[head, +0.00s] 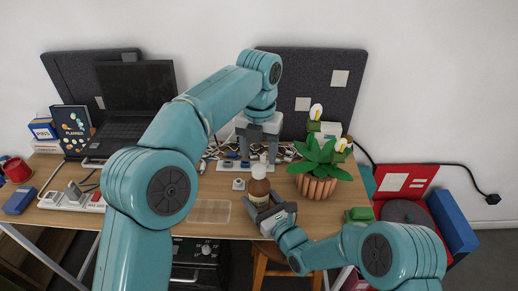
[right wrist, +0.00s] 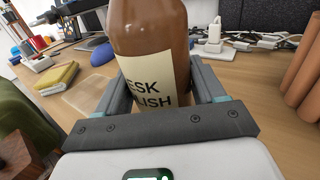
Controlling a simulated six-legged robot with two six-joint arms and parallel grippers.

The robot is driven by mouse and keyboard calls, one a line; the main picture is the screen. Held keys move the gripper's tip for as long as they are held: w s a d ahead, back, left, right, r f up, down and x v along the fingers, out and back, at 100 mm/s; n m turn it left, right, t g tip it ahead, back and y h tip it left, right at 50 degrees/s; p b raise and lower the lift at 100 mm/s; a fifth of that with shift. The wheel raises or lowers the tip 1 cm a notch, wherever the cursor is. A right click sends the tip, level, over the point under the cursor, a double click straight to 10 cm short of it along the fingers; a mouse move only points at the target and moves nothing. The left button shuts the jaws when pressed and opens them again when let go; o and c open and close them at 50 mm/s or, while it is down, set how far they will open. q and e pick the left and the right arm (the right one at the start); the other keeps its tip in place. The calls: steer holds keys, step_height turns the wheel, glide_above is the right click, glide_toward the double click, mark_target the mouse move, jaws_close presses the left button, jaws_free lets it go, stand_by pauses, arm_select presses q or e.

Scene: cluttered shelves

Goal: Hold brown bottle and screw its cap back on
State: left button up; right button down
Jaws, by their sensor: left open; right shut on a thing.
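The brown bottle (head: 259,188) stands upright near the front edge of the desk. In the right wrist view the bottle (right wrist: 152,32) shows a cream label with dark letters, and its top is out of frame. My right gripper (head: 266,209) is shut around the bottle's body from the front. A white piece (head: 259,171) sits at the bottle's top; I cannot tell whether it is the cap or how it is seated. My left gripper (head: 259,154) points down, open, with its fingers above and slightly behind the bottle's top.
A potted plant (head: 318,186) stands close right of the bottle. Cables and power strips lie behind. A laptop (head: 137,88) and planner (head: 73,128) are at left. A translucent flat mat (head: 209,211) lies left of the bottle. A green block (head: 358,215) is at the right edge.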

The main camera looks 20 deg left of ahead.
arm_select(q)
steer(key=n, duration=0.5)
steer(key=shift+s+n, duration=0.1)
steer(key=shift+n, duration=0.3)
steer(key=n, duration=0.8)
steer(key=shift+a+r, duration=0.1)
steer(key=shift+r, duration=0.05)
steer(key=n, duration=0.5)
steer(key=shift+s+r, duration=0.1)
steer(key=n, duration=0.3)
steer(key=shift+r, duration=0.1)
steer(key=n, duration=0.5)
steer(key=shift+a+r, duration=0.1)
steer(key=n, duration=0.5)
steer(key=shift+r+n, duration=0.2)
steer(key=shift+n, duration=0.1)
steer(key=n, duration=0.5)
steer(key=shift+r, duration=0.15)
steer(key=n, duration=0.7)
steer(key=shift+r, duration=0.3)
steer(key=n, duration=0.3)
steer(key=shift+r, duration=0.2)
steer(key=shift+r+n, duration=0.1)
steer(key=shift+n, duration=0.3)
steer(key=shift+d+r, duration=0.1)
steer(key=shift+d, duration=0.1)
